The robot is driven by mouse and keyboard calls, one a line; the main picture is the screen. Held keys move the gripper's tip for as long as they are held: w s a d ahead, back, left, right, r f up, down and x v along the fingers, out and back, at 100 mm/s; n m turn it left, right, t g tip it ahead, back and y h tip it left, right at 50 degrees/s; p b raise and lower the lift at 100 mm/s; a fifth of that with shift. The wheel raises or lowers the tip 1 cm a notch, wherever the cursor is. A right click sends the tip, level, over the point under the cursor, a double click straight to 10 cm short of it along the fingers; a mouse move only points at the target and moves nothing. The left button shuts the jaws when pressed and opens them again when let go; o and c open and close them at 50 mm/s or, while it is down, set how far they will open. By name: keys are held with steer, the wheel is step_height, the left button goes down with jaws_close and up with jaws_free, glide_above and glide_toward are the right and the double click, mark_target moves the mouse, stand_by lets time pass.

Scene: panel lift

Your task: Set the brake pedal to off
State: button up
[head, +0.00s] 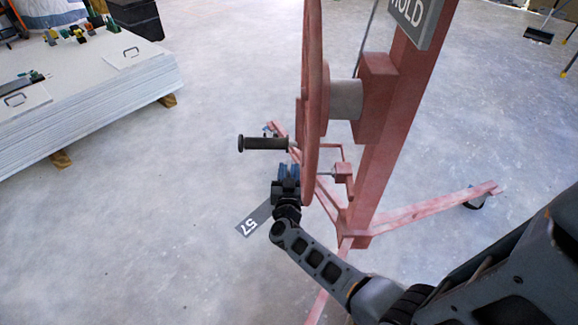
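The red panel lift (385,130) stands upright right of centre, with a large wheel (312,90) seen nearly edge-on and a black handle (264,143) sticking out to the left. A small red bracket with a block (343,173) sits low on the mast, behind the wheel. It may belong to the brake, but I cannot make out a brake pedal for certain.
A grey sign reading "HOLD" (412,15) is on the upper mast. Red base legs (430,210) spread over the floor, one ending in a caster. A stack of white panels (90,100) lies at the left. The concrete floor between is clear.

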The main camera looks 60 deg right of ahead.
steer(key=shift+x, duration=1.5)
steer(key=shift+c, duration=0.2)
jaws_close()
steer(key=shift+r, duration=0.1)
